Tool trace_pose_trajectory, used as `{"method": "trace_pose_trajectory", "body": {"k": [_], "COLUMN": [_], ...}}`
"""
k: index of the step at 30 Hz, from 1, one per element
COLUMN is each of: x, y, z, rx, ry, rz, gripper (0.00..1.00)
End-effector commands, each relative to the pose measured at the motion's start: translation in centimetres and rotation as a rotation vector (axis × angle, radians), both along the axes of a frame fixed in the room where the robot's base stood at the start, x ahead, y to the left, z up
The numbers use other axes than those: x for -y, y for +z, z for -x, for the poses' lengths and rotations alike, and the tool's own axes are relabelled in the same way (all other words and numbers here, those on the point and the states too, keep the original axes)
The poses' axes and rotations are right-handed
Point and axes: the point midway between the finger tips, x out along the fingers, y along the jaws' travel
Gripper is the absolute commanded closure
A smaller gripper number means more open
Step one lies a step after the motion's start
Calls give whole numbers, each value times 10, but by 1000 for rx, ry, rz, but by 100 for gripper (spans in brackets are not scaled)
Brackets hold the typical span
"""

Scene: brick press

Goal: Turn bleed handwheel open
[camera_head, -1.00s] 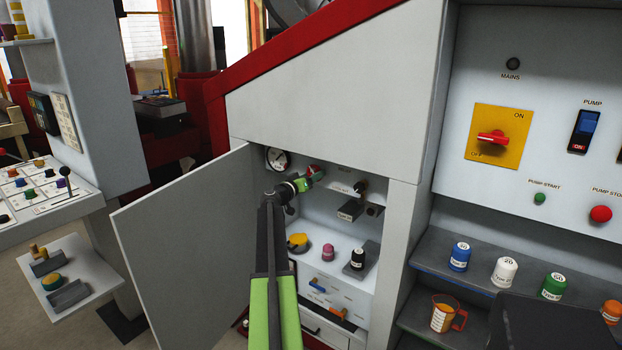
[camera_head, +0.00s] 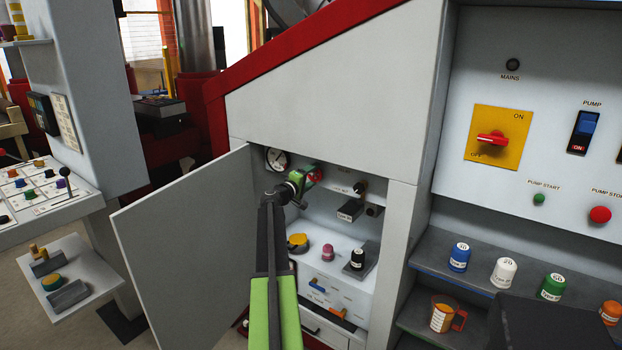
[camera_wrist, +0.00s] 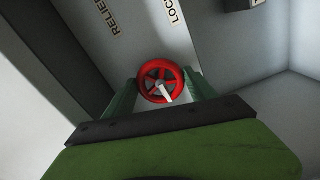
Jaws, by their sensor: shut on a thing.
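The red handwheel (camera_wrist: 150,76) shows in the wrist view as a spoked wheel with a white pointer on its front, mounted on the cabinet's back wall. In the head view only a bit of its red (camera_head: 318,172) shows past my gripper. My gripper (camera_wrist: 158,92) reaches into the open cabinet and is shut on the wheel, with one green finger on each side of its rim. In the head view my gripper (camera_head: 311,180) hides most of the wheel. The labels beside it in the wrist view are partly cut off.
The cabinet door (camera_head: 190,240) stands open on the left. A gauge (camera_head: 277,160) sits left of the wheel. To the right are a black knob (camera_head: 360,187) and a small grey box (camera_head: 349,210). Below are a yellow knob (camera_head: 298,242), a pink knob (camera_head: 328,252) and a black knob.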

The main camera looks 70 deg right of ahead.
Motion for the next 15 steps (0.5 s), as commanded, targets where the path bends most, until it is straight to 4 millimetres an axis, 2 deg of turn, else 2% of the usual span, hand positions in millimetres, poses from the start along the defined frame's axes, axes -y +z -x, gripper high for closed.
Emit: {"method": "trace_pose_trajectory", "body": {"k": [15], "x": [1], "y": [4], "z": [-4], "rx": [-477], "ry": [8], "rz": [-120], "gripper": [76]}}
